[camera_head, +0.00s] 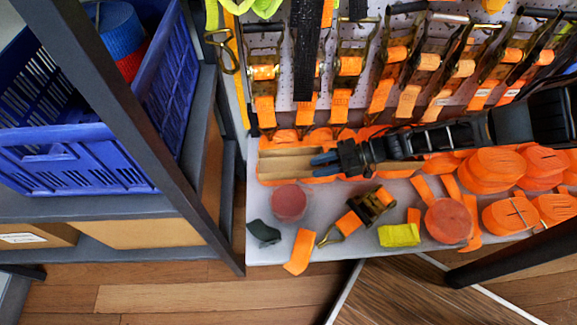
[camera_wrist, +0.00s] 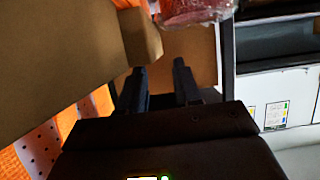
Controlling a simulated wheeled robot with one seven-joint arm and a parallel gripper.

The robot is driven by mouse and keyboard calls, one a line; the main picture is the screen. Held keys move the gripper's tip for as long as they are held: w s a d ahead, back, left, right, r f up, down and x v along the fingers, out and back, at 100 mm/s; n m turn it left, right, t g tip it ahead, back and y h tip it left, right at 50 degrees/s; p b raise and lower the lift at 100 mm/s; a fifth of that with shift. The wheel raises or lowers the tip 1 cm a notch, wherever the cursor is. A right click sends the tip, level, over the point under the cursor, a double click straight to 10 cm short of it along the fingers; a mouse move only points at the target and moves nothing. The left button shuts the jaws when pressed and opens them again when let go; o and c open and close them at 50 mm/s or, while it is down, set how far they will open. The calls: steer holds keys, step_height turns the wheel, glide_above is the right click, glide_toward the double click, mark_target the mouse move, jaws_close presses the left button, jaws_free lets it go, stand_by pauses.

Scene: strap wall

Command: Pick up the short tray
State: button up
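A tan, cardboard-coloured tray (camera_head: 285,163) lies on the shelf in front of the strap wall, left of my gripper (camera_head: 322,158). Orange straps lie around it. In the wrist view my gripper (camera_wrist: 159,70) shows two dark fingers apart with nothing held between them. A large tan piece (camera_wrist: 60,60) fills the upper left of that view, its end close to the left fingertip. It appears to be the tray, seen close up. Another tan surface shows beyond the fingers. In the head view, my gripper and arm hide what lies under them, and I cannot tell whether they touch the tray.
Ratchet straps hang on the pegboard (camera_head: 345,65). The grey shelf (camera_head: 262,215) holds a red disc (camera_head: 289,202), a loose ratchet, a yellow strap (camera_head: 399,235) and several orange rolls (camera_head: 496,168). A dark post (camera_head: 140,125) and a blue crate (camera_head: 75,160) stand at left.

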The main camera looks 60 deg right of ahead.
steer(key=b+x, duration=0.1)
steer(key=x, duration=0.3)
steer(key=shift+w+a+f, duration=0.15)
steer(key=shift+w+a, duration=0.05)
steer(key=shift+w, duration=0.15)
jaws_close()
